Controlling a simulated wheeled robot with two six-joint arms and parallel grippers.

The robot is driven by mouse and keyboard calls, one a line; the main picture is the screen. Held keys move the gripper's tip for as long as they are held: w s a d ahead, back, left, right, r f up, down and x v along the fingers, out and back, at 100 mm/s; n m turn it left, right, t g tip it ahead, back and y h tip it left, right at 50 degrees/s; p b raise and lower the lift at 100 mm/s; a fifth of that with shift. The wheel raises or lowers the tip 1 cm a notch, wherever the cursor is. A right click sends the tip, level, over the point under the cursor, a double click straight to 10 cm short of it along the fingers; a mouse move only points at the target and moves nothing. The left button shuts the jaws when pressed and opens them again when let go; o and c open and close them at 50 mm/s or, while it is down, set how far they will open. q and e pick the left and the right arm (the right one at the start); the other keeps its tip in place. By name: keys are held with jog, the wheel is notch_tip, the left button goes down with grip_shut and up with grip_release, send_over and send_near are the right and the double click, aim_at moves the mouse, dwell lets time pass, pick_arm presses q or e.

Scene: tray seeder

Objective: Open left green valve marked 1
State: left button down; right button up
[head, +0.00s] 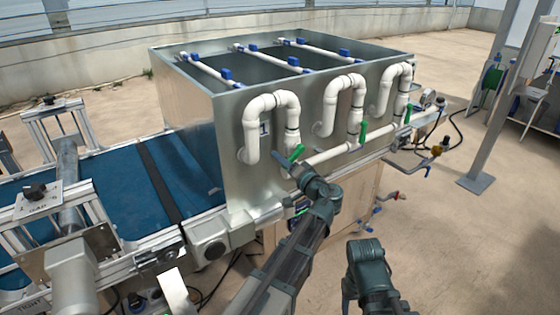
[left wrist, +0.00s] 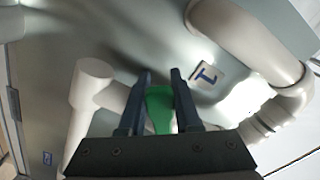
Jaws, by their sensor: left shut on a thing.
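The left green valve handle (head: 297,153) sits on the white pipe below the first bent pipe, beside the label marked 1 (head: 264,128). My left gripper (head: 284,162) is at this handle. In the left wrist view the green handle (left wrist: 160,110) lies between the two dark fingers (left wrist: 162,78), and the gripper is shut on it. The label marked 1 also shows in the left wrist view (left wrist: 207,75). Part of my right arm shows at the bottom of the head view, but I cannot make out its gripper.
The metal tank (head: 228,135) carries white bent pipes (head: 345,90) on its front. Two more green handles, the middle one (head: 363,131) and the right one (head: 408,114), sit to the right. A blue conveyor belt (head: 110,205) is at left. Open floor (head: 450,240) lies at right.

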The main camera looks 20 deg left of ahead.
dwell(0.4)
pick_arm(q)
jog(key=c, duration=0.6)
grip_release()
